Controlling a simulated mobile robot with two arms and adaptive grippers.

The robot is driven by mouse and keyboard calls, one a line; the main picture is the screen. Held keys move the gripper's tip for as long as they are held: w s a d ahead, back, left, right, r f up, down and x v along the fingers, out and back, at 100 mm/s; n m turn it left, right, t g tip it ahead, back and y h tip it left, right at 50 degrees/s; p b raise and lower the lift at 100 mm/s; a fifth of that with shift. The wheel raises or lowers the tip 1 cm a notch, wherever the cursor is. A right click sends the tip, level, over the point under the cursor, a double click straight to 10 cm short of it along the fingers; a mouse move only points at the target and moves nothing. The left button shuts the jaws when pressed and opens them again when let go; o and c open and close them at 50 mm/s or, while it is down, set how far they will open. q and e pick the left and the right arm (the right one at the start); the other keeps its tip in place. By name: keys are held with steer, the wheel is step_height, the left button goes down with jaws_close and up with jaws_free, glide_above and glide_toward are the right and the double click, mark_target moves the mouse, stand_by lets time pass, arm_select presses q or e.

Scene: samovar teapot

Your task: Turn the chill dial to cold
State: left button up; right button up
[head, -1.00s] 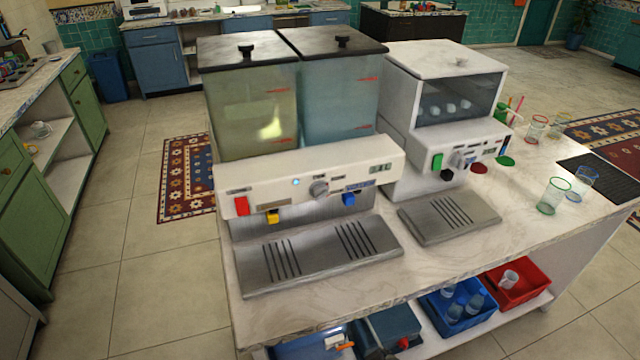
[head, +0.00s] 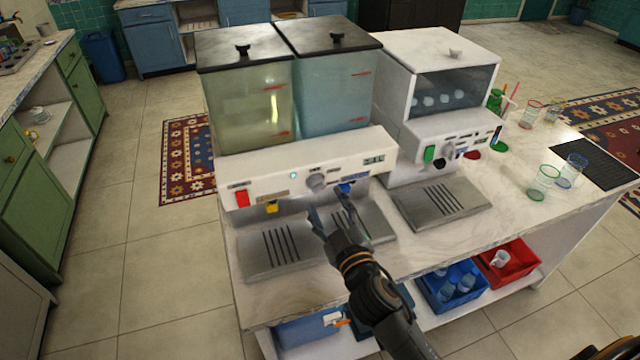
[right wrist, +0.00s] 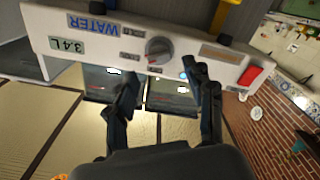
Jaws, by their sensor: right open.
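The chill dial appears to be the round grey knob (head: 317,181) in the middle of the white front panel (head: 262,179) of the two-tank dispenser. In the right wrist view the knob (right wrist: 158,51) shows upside down, with small labels around it too blurred to read. My right gripper (head: 332,212) is open and empty, in front of the panel and just below the knob. In the right wrist view its two fingers (right wrist: 160,85) stand apart, with the knob just beyond and between their tips. My left gripper is not in view.
A red switch (head: 241,198), yellow tap (head: 272,207) and blue tap (head: 346,187) sit on the same panel. A white machine (head: 433,150) stands to the right. Grated metal drip trays (head: 283,249) lie below. Glasses (head: 544,182) stand at the counter's right.

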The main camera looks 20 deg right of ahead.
mark_target(319, 190)
steer(key=w, duration=0.4)
steer(key=shift+w+a+p, duration=0.1)
steer(key=shift+p, duration=0.3)
steer(key=shift+w, duration=0.5)
jaws_close()
